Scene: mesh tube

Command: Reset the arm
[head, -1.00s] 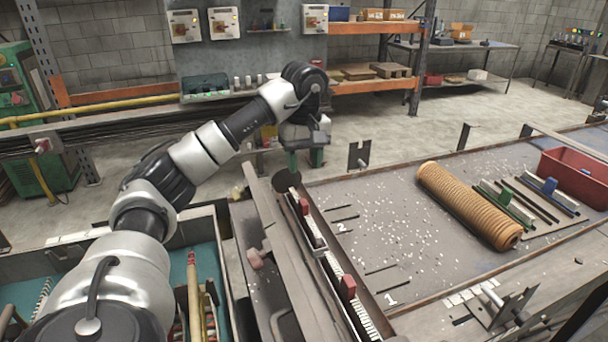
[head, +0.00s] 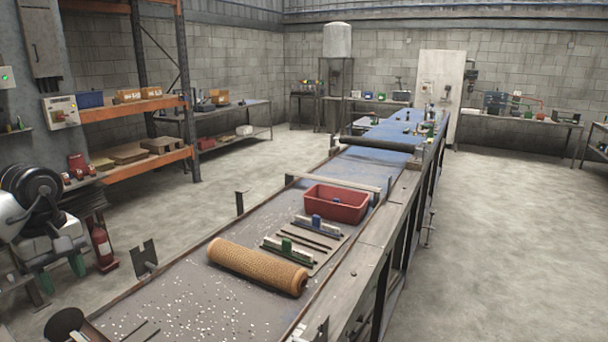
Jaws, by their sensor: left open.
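My left arm enters at the left edge of the head view, its black and silver wrist pointing down. My left gripper (head: 61,276) hangs below it, with two greenish fingers apart and nothing visible between them. It appears beyond the near left edge of the long workbench (head: 225,276), clear of the things on it. My right gripper is out of view.
On the bench lie an orange-brown ribbed roll (head: 257,265), brush-like strips (head: 289,250) and a red bin (head: 336,203). A metal bracket (head: 143,258) rises at its left edge. Floor at right is clear.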

